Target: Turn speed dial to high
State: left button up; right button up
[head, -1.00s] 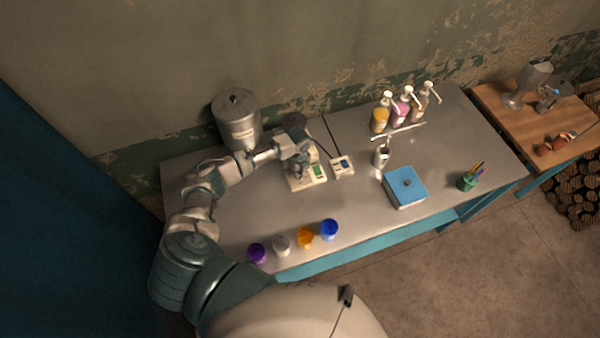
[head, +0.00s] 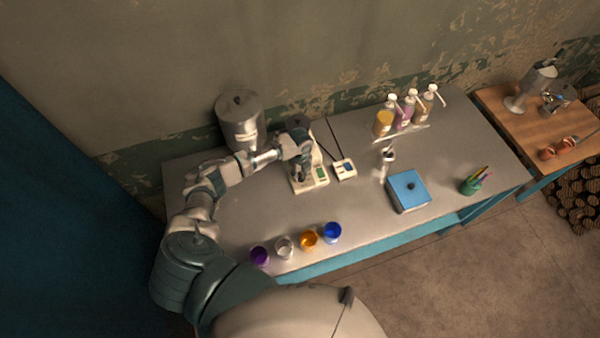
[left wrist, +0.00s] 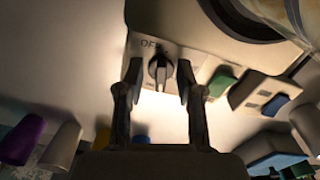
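A white machine base (head: 311,184) with a green button or display stands on the metal table. Its dark, round dial (left wrist: 160,70) with a pale pointer bar shows in the left wrist view, and "OFF" is printed at its upper left. The pointer bar stands roughly vertical in that view. My left gripper (left wrist: 160,84) is open, one finger on each side of the dial. Whether the fingers touch it I cannot tell. In the head view my left gripper (head: 300,172) is over the base and hides the dial. My right gripper is not in view.
A small box with a blue display (head: 345,169) stands beside the machine. A metal canister (head: 239,120) is behind my left arm. Several coloured cups (head: 308,239) line the front edge. A blue box (head: 408,189) and pump bottles (head: 405,112) stand to the right.

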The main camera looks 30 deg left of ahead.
aim_at(300, 174)
pick_arm(q)
notch_tip(300, 174, up, 12)
jog(key=shift+a, duration=0.15)
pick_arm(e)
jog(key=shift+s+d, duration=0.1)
pick_arm(q)
jog(key=shift+w+f, duration=0.1)
